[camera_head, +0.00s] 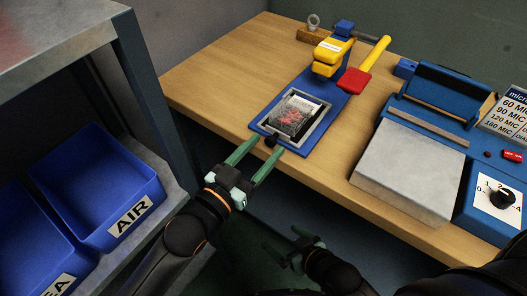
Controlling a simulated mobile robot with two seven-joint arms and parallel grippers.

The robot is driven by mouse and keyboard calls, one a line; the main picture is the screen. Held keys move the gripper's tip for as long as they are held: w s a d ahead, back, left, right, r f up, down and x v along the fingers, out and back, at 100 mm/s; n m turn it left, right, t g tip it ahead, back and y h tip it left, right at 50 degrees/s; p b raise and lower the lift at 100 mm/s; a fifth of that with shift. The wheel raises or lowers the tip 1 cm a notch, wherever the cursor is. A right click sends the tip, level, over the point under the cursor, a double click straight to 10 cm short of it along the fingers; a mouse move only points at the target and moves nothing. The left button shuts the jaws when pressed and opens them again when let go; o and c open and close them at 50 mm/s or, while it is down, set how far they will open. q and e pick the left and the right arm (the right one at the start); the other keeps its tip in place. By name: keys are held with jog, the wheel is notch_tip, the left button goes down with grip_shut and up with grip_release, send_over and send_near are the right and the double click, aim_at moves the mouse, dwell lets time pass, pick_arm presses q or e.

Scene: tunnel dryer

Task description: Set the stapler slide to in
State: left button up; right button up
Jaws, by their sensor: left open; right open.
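The stapler has a yellow head (328,55) and a red-ended yellow lever (354,80), on a blue base plate (322,130). Its slide, a grey-framed tray (316,128), lies at the front of the plate, clear of the head, with a dark packet with red print (291,115) on it. A black knob (271,140) is at the slide's front edge. My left gripper (261,150) is open, with its fingertips on either side of the knob; I cannot tell whether they touch it. My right gripper (287,247) is open and empty, low in front of the table.
A blue sealing machine with a metal plate (411,167) and a dial (503,198) stands at the right of the wooden table (222,75). A wooden block with a metal ring (313,29) is behind the stapler. Blue bins (97,178) are on a rack at left. The table left of the stapler is clear.

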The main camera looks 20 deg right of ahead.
pick_arm(q)
jog(key=shift+w+d, duration=0.15)
jog(key=shift+d, duration=0.1)
grip_shut()
dwell(0.4)
dwell(0.9)
